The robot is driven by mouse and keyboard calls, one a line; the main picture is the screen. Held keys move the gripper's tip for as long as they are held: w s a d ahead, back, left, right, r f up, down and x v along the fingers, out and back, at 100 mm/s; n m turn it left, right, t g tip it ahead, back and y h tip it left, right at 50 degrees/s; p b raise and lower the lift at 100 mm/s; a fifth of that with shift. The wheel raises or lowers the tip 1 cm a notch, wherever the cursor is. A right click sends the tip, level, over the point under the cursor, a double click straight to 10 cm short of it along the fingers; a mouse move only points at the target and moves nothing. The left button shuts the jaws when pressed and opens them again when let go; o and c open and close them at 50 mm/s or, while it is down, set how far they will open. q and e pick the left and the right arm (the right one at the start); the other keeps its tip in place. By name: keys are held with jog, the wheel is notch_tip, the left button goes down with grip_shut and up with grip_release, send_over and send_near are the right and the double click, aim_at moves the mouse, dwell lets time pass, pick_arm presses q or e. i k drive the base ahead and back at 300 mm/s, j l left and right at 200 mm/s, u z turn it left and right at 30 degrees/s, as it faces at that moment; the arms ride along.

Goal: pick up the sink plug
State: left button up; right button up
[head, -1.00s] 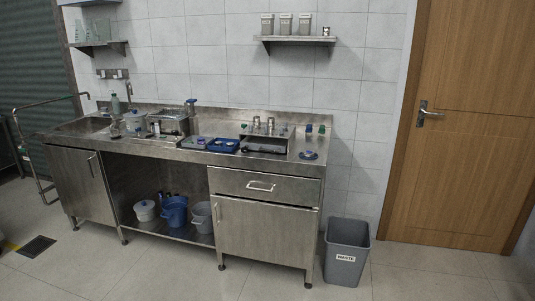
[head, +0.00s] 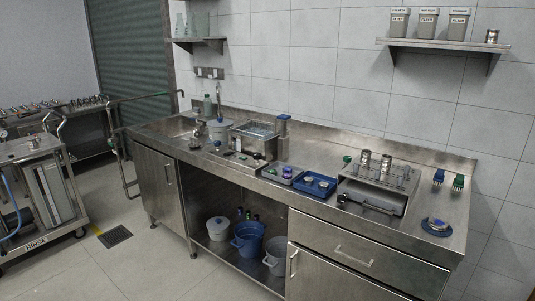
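I cannot make out the sink plug for certain in the head view. The sink basin (head: 185,127) is at the left end of the steel counter (head: 405,239), and its inside is only partly visible. A small dark piece (head: 258,156) lies on the counter near the front edge, too small to identify. A round blue-and-grey item (head: 436,225) lies flat at the right end of the counter; I cannot tell what it is. Neither of my grippers is in view.
A blue tray (head: 329,192), a grey tray (head: 270,174) and a steel rack unit (head: 379,204) crowd the counter. Buckets (head: 247,240) stand on the shelf below. A cart marked RINSE (head: 22,201) stands at far left. The floor (head: 150,262) before the counter's left part is clear.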

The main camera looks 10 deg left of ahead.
aim_at(193, 145)
jog(key=i+j+u, duration=0.15)
jog(key=i+u, duration=0.2)
jog(key=i, duration=0.25)
jog(key=i+u, duration=0.35)
jog(key=i, duration=0.2)
jog(key=i+l+u, duration=0.15)
jog(key=i+u, duration=0.2)
jog(key=i, duration=0.25)
jog(key=i+l, duration=0.15)
jog(key=i, duration=0.7)
jog(key=i+j+z, duration=0.15)
jog(key=j, duration=0.25)
jog(key=i+j+z, duration=0.2)
jog(key=j, duration=0.25)
jog(key=i+j+z, duration=0.15)
jog(key=j, duration=0.3)
jog(key=j+z, duration=0.2)
jog(key=j, duration=0.25)
jog(key=i+j+z, duration=0.15)
jog(key=j, duration=0.35)
